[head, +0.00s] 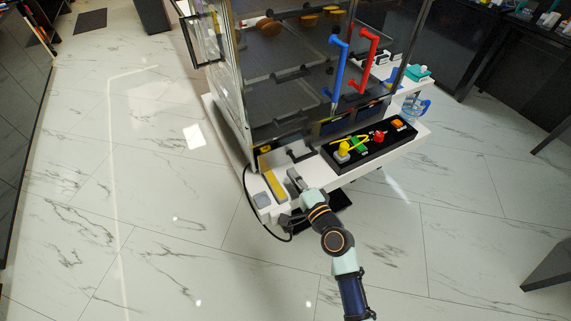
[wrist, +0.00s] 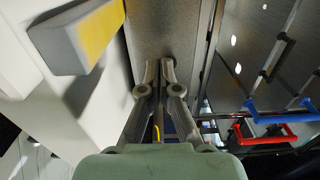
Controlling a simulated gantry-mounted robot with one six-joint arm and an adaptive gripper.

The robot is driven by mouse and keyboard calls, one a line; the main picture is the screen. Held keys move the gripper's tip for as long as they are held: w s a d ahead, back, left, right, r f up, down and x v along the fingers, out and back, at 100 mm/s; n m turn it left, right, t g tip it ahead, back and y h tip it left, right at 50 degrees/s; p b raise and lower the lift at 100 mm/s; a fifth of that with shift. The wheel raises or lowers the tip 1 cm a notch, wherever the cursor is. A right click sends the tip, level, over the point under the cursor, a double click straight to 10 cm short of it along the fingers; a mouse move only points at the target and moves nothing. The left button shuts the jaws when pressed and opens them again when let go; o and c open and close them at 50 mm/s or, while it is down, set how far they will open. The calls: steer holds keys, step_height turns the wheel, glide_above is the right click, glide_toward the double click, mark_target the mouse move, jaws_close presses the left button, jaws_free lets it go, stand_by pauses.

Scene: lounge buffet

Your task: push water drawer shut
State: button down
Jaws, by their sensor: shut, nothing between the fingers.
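My gripper (head: 293,176) is over the front left part of the white ledge at the cabinet's foot, with its fingers together and nothing between them. In the wrist view the fingertips (wrist: 166,66) point at a grey panel (wrist: 165,30) and look close to it; I cannot tell whether they touch. Which part is the water drawer is unclear, as no label can be read. A dark flat part (head: 330,213) shows below the ledge, partly hidden by my arm.
A yellow and grey block (head: 273,183) is left of my gripper, also large in the wrist view (wrist: 85,38). A black button panel (head: 370,146) lies to the right. Blue (head: 338,68) and red (head: 368,60) handles stand out from the cabinet. The marble floor at left is clear.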

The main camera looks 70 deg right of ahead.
mark_target(281, 158)
steer(key=x, duration=0.5)
steer(key=shift+b, duration=0.3)
steer(key=shift+w, duration=0.1)
steer(key=shift+b+x, duration=0.35)
steer(key=shift+x, duration=0.55)
steer(key=shift+a, duration=0.1)
steer(key=p+v, duration=0.1)
steer(key=v, duration=1.2)
steer(key=shift+s+a, duration=0.15)
steer(key=shift+s, duration=0.2)
